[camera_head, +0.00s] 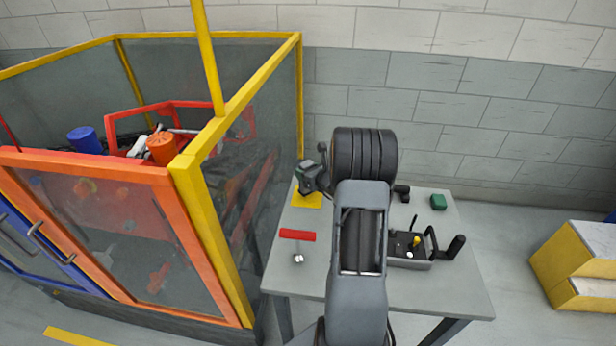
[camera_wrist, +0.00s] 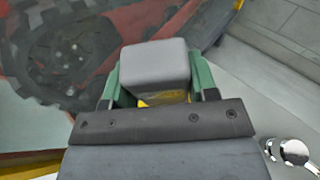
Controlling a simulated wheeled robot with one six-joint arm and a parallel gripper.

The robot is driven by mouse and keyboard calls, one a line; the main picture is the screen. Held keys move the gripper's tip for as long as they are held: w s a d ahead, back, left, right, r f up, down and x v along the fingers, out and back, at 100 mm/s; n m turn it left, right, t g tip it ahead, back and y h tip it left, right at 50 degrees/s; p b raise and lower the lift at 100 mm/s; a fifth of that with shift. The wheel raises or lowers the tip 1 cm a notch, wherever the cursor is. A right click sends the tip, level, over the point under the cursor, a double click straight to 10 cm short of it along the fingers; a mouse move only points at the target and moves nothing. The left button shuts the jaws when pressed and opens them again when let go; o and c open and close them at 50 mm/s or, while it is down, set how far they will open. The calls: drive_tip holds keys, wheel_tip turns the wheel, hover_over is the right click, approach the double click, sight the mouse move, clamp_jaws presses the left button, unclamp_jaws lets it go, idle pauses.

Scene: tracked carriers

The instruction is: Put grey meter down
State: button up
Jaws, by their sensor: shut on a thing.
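The grey meter, a rounded grey block (camera_wrist: 155,65), sits between the two green fingers of my gripper (camera_wrist: 154,84) in the wrist view. The gripper is shut on it. In the head view my gripper (camera_head: 304,181) is at the table's far left corner, by a yellow square (camera_head: 307,199) on the grey table (camera_head: 440,285). Yellow also shows just below the meter in the wrist view (camera_wrist: 165,98). I cannot tell whether the meter touches the square or hangs above it. My arm hides part of the table.
A red-handled tool with a shiny ball (camera_head: 298,258) lies at the table's left. A control box with levers (camera_head: 410,264) and a green block (camera_head: 438,202) are on the right. A yellow-framed enclosure (camera_head: 205,220) stands close on the left. Yellow-sided steps (camera_head: 565,265) stand right.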

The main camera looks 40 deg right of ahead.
drive_tip(key=shift+f, duration=1)
drive_tip(key=shift+f, duration=0.15)
drive_tip(key=o, duration=1)
drive_tip(key=shift+o, duration=0.2)
drive_tip(key=shift+r, duration=0.2)
drive_tip(key=v, duration=1.2)
drive_tip(key=shift+b, duration=0.45)
